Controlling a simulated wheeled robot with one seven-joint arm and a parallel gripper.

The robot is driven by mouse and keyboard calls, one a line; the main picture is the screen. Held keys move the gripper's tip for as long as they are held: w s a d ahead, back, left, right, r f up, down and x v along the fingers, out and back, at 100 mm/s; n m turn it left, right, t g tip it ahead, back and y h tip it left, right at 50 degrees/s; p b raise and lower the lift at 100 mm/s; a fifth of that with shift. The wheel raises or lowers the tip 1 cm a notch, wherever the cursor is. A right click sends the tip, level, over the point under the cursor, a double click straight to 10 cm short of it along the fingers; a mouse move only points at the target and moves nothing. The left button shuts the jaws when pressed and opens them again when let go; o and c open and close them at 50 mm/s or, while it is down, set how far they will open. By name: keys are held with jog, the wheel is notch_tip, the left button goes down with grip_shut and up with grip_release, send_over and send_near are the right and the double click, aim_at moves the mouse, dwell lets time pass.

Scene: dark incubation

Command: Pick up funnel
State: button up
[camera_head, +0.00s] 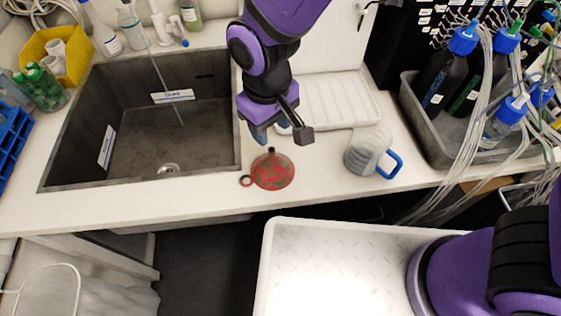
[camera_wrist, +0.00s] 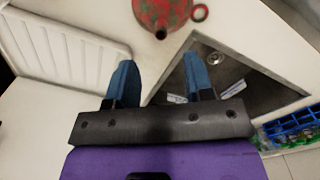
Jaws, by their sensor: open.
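The funnel (camera_head: 272,172) is red with greenish patches. It lies mouth down on the white counter just right of the sink, its narrow spout pointing up and a small ring handle on its left. In the wrist view the funnel (camera_wrist: 162,12) is at the top, partly cut off, beyond the fingertips. My gripper (camera_head: 270,136) hangs above the counter, just behind the funnel in the head view. In the wrist view its two blue fingers (camera_wrist: 158,72) are apart with nothing between them. The gripper does not touch the funnel.
A dark sink (camera_head: 205,125) is left of the funnel. A clear jug with a blue handle (camera_head: 365,152) stands to its right, and a white ribbed drainboard (camera_head: 335,98) lies behind. A grey tray (camera_head: 425,130) with bottles and tubing is far right. Counter around the funnel is clear.

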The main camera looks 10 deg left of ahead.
aim_at(271, 149)
jog(key=shift+w+a+f, duration=0.1)
jog(key=shift+w+f, duration=0.05)
jog(key=shift+f, duration=4.15)
grip_shut()
